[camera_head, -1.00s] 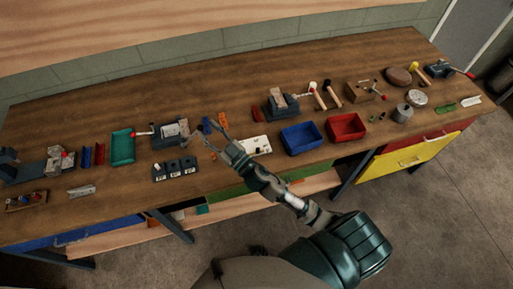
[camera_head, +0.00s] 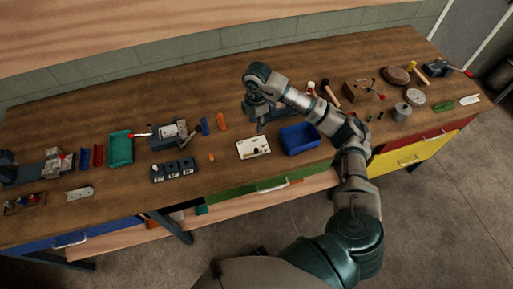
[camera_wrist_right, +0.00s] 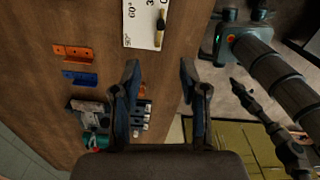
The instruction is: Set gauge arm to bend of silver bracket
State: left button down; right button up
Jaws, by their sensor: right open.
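The white gauge plate (camera_head: 254,147) lies on the bench with a dark knob on it. In the right wrist view the plate (camera_wrist_right: 135,32) shows angle marks and a brass-coloured arm (camera_wrist_right: 160,28) with a dark end. My right gripper (camera_head: 262,124) points down, open and empty, near the plate's far side; its fingers (camera_wrist_right: 160,70) show apart in the wrist view. A silver bracket (camera_head: 80,193) lies at the bench's left front; a similar pale piece (camera_head: 470,100) lies at the far right. A dark jointed limb, seemingly my left arm, shows in the wrist view; its gripper (camera_wrist_right: 240,92) is unclear.
A blue bin (camera_head: 300,138) stands right of the plate. A black block (camera_head: 174,170), a vice (camera_head: 172,133), a blue bracket (camera_head: 204,126) and an orange bracket (camera_head: 222,121) are to its left. A small orange piece (camera_head: 211,157) lies between. My right arm hides the red bin.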

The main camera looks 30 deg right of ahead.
aim_at(256, 149)
notch_tip(256, 149, down, 17)
jog(key=shift+a+p, duration=0.1)
jog(key=shift+p, duration=0.45)
